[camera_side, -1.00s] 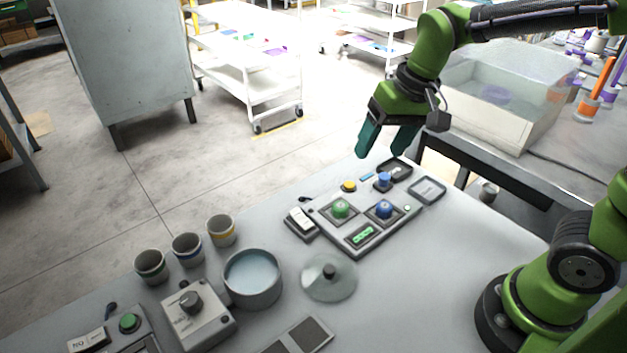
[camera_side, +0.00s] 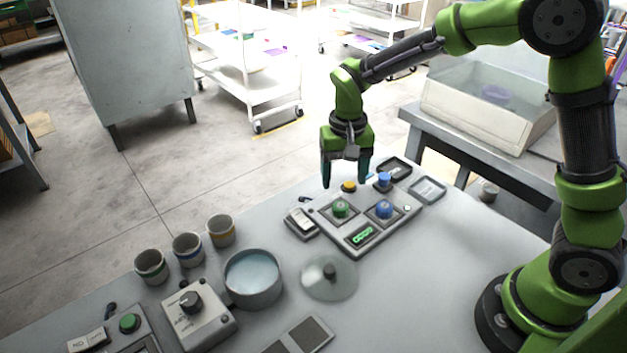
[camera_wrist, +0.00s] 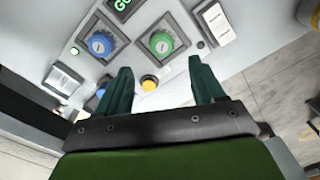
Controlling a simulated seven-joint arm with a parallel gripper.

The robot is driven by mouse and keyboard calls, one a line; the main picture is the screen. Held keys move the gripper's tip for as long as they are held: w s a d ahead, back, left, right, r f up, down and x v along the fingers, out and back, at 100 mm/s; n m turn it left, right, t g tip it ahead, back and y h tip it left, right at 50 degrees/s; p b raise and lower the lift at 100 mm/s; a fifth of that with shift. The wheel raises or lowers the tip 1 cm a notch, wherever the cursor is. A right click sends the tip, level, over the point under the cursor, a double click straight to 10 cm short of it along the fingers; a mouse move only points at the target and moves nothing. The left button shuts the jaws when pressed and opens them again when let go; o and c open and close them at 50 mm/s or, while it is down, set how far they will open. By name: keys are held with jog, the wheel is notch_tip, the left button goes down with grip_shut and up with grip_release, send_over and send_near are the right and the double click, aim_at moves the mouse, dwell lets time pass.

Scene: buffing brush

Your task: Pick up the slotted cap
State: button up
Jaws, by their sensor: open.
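I cannot tell for sure which piece is the slotted cap; no slot shows clearly. Small round pieces sit at the grey panel (camera_side: 325,216): a green one (camera_side: 340,208), a blue one (camera_side: 385,209), a yellow one (camera_side: 349,186) and a taller blue one (camera_side: 384,179). My gripper (camera_side: 345,184) is open and empty, pointing down above the panel's far edge near the yellow piece. In the wrist view, the yellow piece (camera_wrist: 149,82) shows between the fingers (camera_wrist: 160,68). The green (camera_wrist: 161,42) and blue (camera_wrist: 101,43) pieces lie beyond the fingertips. The left finger partly hides the taller blue piece.
A white switch box (camera_side: 301,222) stands left of the panel. Two shallow trays (camera_side: 428,190) lie right of it. A lid with a knob (camera_side: 330,280), a round pan (camera_side: 252,279) and several cups (camera_side: 187,249) stand nearer. The table's right front is clear.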

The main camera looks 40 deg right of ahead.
aim_at(340, 204)
jog(key=shift+w+a+f, duration=0.1)
jog(key=shift+f, duration=1.7)
jog(key=shift+a+f, duration=0.1)
jog(key=shift+f, duration=1.65)
jog(key=shift+c, duration=0.5)
jog(key=c, duration=1)
jog(key=shift+r, duration=0.15)
